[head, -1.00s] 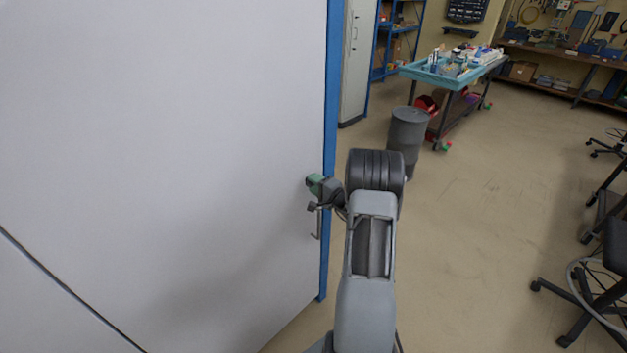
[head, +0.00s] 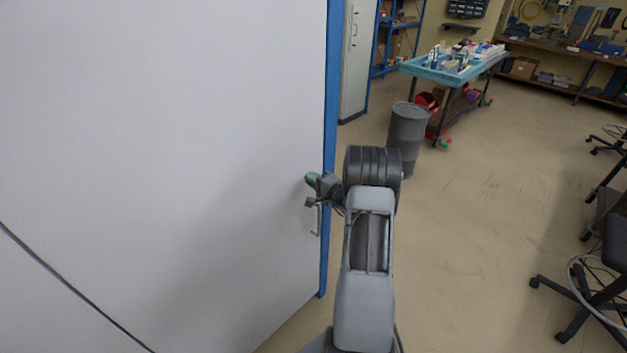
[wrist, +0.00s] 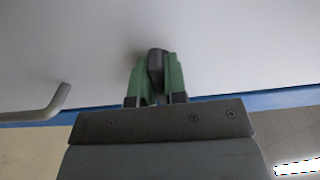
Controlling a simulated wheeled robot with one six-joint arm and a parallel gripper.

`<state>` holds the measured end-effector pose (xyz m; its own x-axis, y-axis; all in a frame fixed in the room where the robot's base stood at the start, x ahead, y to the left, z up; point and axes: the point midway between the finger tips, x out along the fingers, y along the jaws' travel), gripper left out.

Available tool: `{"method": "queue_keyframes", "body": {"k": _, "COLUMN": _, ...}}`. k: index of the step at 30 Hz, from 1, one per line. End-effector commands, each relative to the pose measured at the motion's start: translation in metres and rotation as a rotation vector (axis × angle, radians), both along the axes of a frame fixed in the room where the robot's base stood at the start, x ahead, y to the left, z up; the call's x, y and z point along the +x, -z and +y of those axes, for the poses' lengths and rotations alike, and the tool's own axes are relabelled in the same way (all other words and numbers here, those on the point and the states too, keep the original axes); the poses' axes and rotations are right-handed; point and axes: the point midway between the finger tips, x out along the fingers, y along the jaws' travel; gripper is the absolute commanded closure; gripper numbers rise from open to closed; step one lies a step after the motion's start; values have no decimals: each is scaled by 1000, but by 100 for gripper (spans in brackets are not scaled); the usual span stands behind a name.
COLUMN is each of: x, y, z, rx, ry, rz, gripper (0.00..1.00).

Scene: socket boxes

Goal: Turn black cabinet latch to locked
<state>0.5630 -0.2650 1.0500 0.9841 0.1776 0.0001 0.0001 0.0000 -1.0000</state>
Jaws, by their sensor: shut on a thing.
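The black latch (wrist: 155,68) sits on the white cabinet door (head: 170,130). In the wrist view it stands between the green fingers of my gripper (wrist: 156,82), which are shut on it. In the head view my gripper (head: 312,180) is at the door's right edge, just above the grey handle, and the latch is hidden there by the gripper. The exact turn angle of the latch cannot be told.
A grey bent handle (head: 316,220) projects from the door below my gripper; it also shows at the left of the wrist view (wrist: 45,106). A blue frame (head: 330,120) edges the door. A grey barrel (head: 407,135) and blue-topped cart (head: 450,68) stand behind.

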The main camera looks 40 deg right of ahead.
Motion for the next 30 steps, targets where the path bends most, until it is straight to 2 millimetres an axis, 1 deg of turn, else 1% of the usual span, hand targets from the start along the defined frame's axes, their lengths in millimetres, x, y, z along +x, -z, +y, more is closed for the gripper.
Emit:
{"method": "queue_keyframes", "body": {"k": 5, "x": 0, "y": 1, "z": 0, "rx": 14, "ry": 0, "rz": 2, "gripper": 100}}
{"method": "queue_keyframes", "body": {"k": 11, "x": 0, "y": 4, "z": 0, "rx": 97, "ry": 1, "rz": 16, "gripper": 100}}
{"method": "queue_keyframes", "body": {"k": 17, "x": 0, "y": 6, "z": 0, "rx": 257, "ry": 1, "rz": 43, "gripper": 100}}
{"method": "queue_keyframes", "body": {"k": 30, "x": 0, "y": 4, "z": 0, "rx": 669, "ry": 1, "rz": 120, "gripper": 100}}
